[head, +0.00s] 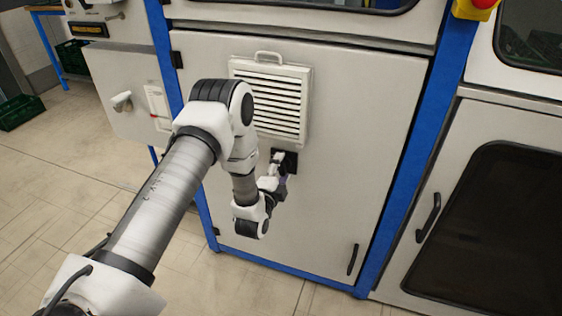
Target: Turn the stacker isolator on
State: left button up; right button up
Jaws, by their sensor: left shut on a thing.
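The isolator (291,158) shows as a small black plate on the light grey cabinet door, just below the louvred vent. My left gripper (278,168) is at this plate, reaching it from the lower left. It is shut on the isolator's handle, which the fingers mostly hide. I cannot tell which way the handle is turned. My left arm comes in from the lower left and bends down in front of the door. My right gripper is not in view.
The louvred vent (270,97) sticks out above the isolator. Blue frame posts (424,130) flank the door (350,150). A grey box (122,100) with a pale knob is at the left. A dark-windowed door (490,220) is at the right.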

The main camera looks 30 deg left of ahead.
pick_arm(q)
jog(key=shift+m+p, duration=0.85)
jog(key=shift+m, duration=0.25)
jog(key=o, duration=1.1)
jog(key=shift+f, duration=0.1)
jog(key=shift+o, duration=0.2)
jog(key=v, duration=0.7)
jog(key=shift+s, duration=0.2)
jog(key=shift+d, duration=0.1)
